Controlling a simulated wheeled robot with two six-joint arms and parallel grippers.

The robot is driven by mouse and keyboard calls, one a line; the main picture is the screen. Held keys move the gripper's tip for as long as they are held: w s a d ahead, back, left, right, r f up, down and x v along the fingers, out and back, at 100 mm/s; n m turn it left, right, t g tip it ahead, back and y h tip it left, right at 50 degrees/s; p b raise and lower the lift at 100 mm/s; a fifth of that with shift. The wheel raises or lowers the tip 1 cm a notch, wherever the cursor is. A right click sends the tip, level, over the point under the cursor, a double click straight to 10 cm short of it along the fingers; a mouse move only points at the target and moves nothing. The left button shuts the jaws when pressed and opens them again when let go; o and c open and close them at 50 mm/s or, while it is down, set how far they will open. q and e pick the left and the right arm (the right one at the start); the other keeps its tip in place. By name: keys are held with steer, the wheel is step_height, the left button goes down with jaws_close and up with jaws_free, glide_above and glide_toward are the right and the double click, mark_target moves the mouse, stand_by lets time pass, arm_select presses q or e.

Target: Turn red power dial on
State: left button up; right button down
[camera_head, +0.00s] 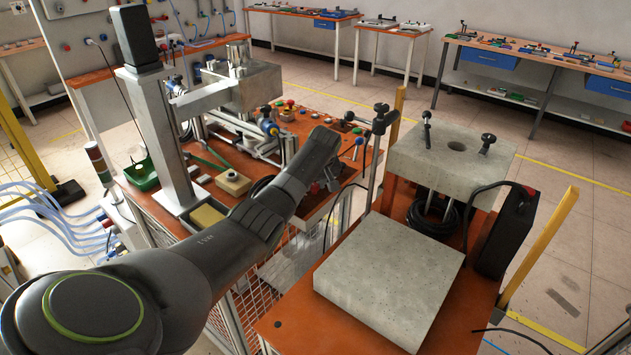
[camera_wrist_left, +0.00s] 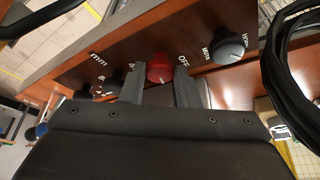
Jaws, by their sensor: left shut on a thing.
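The red power dial (camera_wrist_left: 159,67) is on the brown panel of the heater, between my left gripper's two dark fingers (camera_wrist_left: 156,88) in the left wrist view. The fingers are shut on the dial. White "OFF" lettering shows just right of it. The dial's exact angle is hard to read. In the head view my left arm reaches from the lower left to the brown panel box, and the left gripper (camera_head: 322,186) is partly hidden by its own wrist there. I cannot make out the dial in that view. My right gripper is not in view.
A black knob (camera_wrist_left: 229,44) sits right of the dial, and smaller dark knobs sit left of it. Black cable coils (camera_wrist_left: 293,75) hang at the right. In the head view a concrete slab (camera_head: 390,275) and a concrete block (camera_head: 450,160) stand on the orange cart at right.

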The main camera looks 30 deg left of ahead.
arm_select(q)
steer(key=m+p, duration=0.2)
steer(key=m+h+p, duration=0.1)
steer(key=shift+s+a+r+t, duration=0.15)
steer(key=shift+r+t, duration=0.1)
steer(key=shift+t, duration=0.15)
steer(key=shift+a+f+m+t+h+p, duration=0.1)
steer(key=shift+m+t+h+p, duration=0.2)
steer(key=shift+m+p, duration=0.55)
steer(key=shift+m+h, duration=0.3)
steer(key=shift+m, duration=0.65)
steer(key=o, duration=1)
steer(key=shift+f, duration=0.1)
